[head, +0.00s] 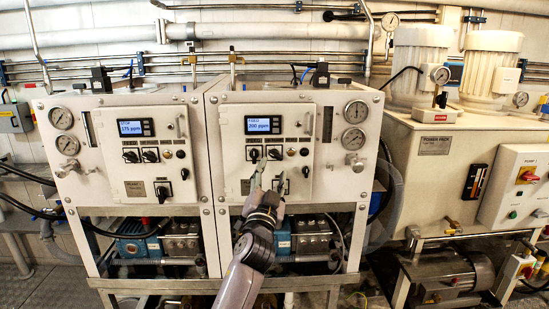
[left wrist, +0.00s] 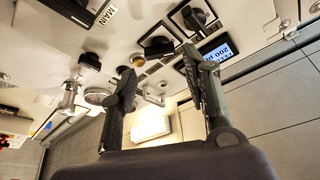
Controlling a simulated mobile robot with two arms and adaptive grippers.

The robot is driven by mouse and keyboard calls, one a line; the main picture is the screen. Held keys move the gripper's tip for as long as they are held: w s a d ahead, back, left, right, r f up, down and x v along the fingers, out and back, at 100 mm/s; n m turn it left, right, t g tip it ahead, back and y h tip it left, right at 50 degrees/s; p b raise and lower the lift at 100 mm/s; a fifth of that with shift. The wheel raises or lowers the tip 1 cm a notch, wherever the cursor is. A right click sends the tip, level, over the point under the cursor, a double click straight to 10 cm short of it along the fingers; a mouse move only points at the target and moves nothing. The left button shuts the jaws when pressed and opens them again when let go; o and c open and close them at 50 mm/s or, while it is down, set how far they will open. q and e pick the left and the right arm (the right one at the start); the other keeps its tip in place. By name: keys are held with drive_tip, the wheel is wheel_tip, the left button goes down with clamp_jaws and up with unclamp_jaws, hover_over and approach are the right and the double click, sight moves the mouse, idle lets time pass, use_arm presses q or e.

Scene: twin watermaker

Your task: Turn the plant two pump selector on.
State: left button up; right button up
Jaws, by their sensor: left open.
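Two white watermaker cabinets stand side by side. The right cabinet's panel has a lit display (head: 263,125) reading 200 ppm and a row of small black selector knobs, one of them (head: 274,153) above my gripper. A lower black selector (head: 281,186) is partly hidden behind my left gripper (head: 270,175); its handle angle cannot be read. My left gripper is in front of this panel, open and empty. My right gripper is not in view.
The left cabinet has its own display (head: 134,127) reading 175 ppm and a lower selector (head: 162,192). Gauges (head: 354,111) sit right of the panel. A power pack (head: 435,150) stands further right. Pumps and hoses are below the cabinets.

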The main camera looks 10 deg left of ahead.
sight(274, 157)
use_arm(q)
drive_tip(key=shift+x, duration=2.75)
drive_tip(key=c, duration=0.9)
drive_tip(key=shift+r+p, duration=0.1)
drive_tip(key=shift+p, duration=0.45)
drive_tip(key=m+g+h+p, duration=0.1)
drive_tip(key=m+p, duration=0.2)
drive_tip(key=p, duration=0.2)
drive_tip(key=m+g+h+p, duration=0.1)
drive_tip(key=m+p, duration=0.3)
drive_tip(key=p, duration=0.1)
drive_tip(key=m+h+p, duration=0.1)
drive_tip(key=m+p, duration=0.2)
drive_tip(key=p, duration=0.1)
drive_tip(key=shift+s+a+r+m+g+h+p, duration=0.1)
drive_tip(key=shift+a+r+m+g+h+p, duration=0.2)
drive_tip(key=shift+m+g+p, duration=0.1)
drive_tip(key=shift+f+m+g+p, duration=0.1)
drive_tip(key=shift+m+g+p, duration=0.2)
drive_tip(key=shift+m+p, duration=0.25)
drive_tip(key=shift+f+m, duration=0.1)
drive_tip(key=shift+m, duration=0.75)
drive_tip(key=shift+g, duration=0.3)
